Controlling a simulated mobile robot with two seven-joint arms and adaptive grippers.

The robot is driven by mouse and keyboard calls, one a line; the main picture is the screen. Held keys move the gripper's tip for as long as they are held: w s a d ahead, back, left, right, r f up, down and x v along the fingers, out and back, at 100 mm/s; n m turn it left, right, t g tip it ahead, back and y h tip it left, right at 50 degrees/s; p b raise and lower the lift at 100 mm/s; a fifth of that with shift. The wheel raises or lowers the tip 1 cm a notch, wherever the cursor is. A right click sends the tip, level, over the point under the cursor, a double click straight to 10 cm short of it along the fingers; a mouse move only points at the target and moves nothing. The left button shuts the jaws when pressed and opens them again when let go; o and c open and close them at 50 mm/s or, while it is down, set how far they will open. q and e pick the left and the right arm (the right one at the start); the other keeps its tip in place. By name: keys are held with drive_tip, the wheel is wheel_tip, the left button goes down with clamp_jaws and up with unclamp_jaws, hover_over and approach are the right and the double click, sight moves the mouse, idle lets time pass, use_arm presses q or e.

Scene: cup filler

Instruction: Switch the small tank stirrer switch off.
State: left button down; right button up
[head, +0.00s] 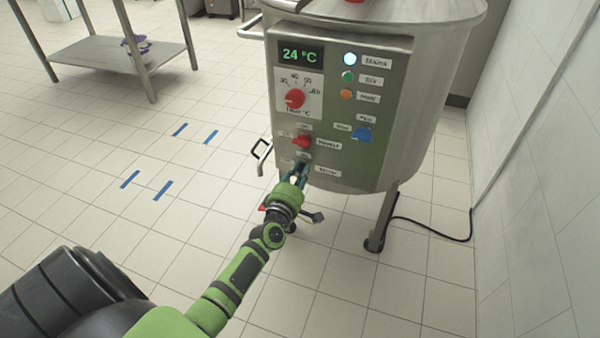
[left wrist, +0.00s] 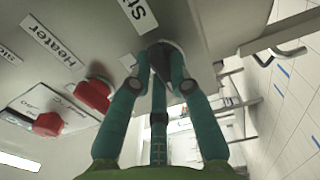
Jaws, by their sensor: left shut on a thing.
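The small tank (head: 408,120) is a steel vessel on legs with a control panel (head: 345,160) on its front. The stirrer switch (head: 303,166) is a dark knob low on the panel, beside the label "Stirrer". My left gripper (head: 297,177) is at this knob, its teal fingers shut on it. In the left wrist view the fingers (left wrist: 162,72) meet around the dark knob (left wrist: 164,48), under a label beginning "St". The fingers hide much of the knob, so I cannot tell which way it points. My right gripper is not in view.
The red heater switch (head: 301,141) sits just above the stirrer switch. Higher are a red dial (head: 295,98) and a display reading 24 °C (head: 300,54). A steel table (head: 110,55) stands back left.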

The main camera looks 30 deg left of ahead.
use_arm(q)
drive_tip(key=c, duration=1.1)
unclamp_jaws()
drive_tip(key=shift+c, duration=0.2)
drive_tip(key=shift+s+d, duration=0.15)
drive_tip(key=shift+s, duration=0.2)
drive_tip(key=v, duration=1.1)
drive_tip(key=shift+s, duration=0.15)
